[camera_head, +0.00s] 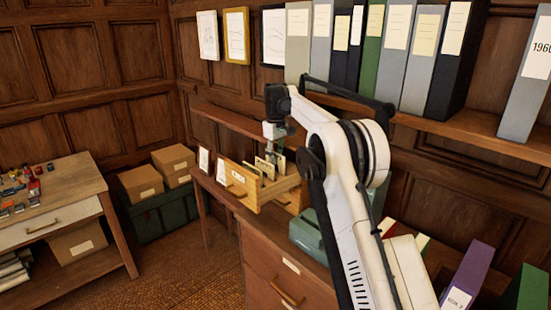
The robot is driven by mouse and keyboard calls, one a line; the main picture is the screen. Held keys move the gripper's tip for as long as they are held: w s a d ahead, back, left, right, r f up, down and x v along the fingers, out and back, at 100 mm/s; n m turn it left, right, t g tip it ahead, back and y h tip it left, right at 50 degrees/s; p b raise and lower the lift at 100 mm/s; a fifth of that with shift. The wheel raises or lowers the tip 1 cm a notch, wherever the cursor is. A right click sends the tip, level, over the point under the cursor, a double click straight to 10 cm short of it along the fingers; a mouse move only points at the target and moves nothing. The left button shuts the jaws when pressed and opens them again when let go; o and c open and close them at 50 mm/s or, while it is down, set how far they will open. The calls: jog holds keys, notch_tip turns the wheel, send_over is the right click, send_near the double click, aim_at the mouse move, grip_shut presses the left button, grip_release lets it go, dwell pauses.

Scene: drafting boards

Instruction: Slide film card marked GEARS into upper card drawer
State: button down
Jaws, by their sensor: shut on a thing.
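My gripper (276,156) is small and partly hidden at the end of my white arm. It is shut on a pale card (281,165), pointing down over the open card drawer (272,192). The card's marking is too small to read, so I cannot tell if it is GEARS. Whether the card is inside the drawer or just above it is also unclear. The drawer is light wood with a label on its front, pulled out over the desk's left part. Other pale cards (264,166) stand upright in it.
Binders (396,45) line the shelf above and right of my arm. Small framed cards (221,172) stand on the desk left of the drawer. A teal object (308,236) sits right of it.

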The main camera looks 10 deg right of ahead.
jog(key=shift+f+b, duration=0.3)
jog(key=shift+f, duration=0.3)
jog(key=c, duration=1.8)
grip_release()
notch_tip(320, 180, up, 12)
